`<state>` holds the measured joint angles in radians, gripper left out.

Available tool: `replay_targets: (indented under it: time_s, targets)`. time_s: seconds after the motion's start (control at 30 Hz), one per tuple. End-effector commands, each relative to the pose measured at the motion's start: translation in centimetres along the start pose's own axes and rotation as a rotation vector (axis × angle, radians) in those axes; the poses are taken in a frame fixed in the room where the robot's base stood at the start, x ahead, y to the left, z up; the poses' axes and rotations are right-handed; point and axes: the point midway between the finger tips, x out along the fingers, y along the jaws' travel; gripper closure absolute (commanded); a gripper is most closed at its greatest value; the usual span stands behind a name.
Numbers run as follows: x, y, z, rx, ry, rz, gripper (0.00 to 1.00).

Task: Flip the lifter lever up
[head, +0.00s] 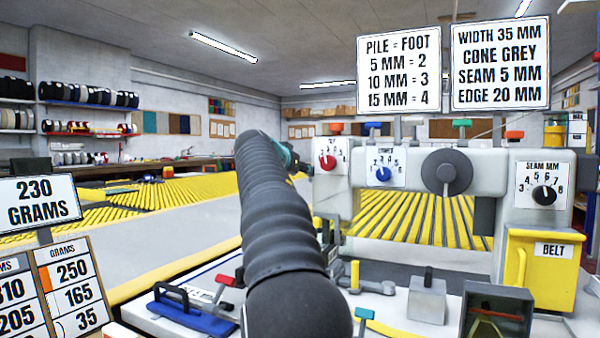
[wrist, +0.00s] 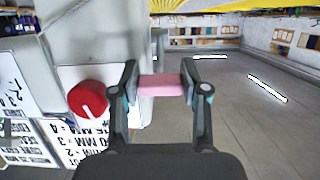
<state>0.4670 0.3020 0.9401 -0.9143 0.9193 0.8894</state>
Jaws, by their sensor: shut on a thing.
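My gripper (wrist: 160,88) is shut on a pink bar (wrist: 160,86), which sits across between the two fingertips. The bar looks like the grip of the lifter lever, but no label on it shows. In the head view my gripper (head: 291,158) is at the left end of the pale machine head (head: 335,190), mostly hidden behind my dark arm. The pink bar is hidden there. The red dial (head: 327,162) is just right of my gripper. In the wrist view, which is turned over, the red dial (wrist: 88,99) lies left of the fingers.
The machine head carries a blue dial (head: 383,174), a dark round wheel (head: 446,172) and a seam dial (head: 543,195). A yellow belt cover (head: 540,268) is at right. A blue-based clamp (head: 192,312) lies in front.

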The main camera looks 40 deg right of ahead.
Motion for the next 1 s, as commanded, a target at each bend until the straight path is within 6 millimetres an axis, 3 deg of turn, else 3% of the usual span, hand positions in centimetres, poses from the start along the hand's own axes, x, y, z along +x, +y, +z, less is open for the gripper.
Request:
replay_targets:
  time_s: [0.07,0.1,0.2,0.47,0.63,1.0]
  targets:
    - [-0.4,0.1,-0.7,0.005,0.013,-0.006,1.00]
    - [-0.4,0.1,-0.7,0.005,0.013,-0.006,0.48]
    - [-0.4,0.0,-0.6,0.004,0.010,-0.005,0.29]
    - [-0.1,0.2,-0.3,0.003,0.005,0.001,0.29]
    - [-1.0,0.1,-0.2,0.002,0.004,-0.002,0.29]
    - [-8.0,0.0,-0.2,0.002,0.006,-0.006,0.29]
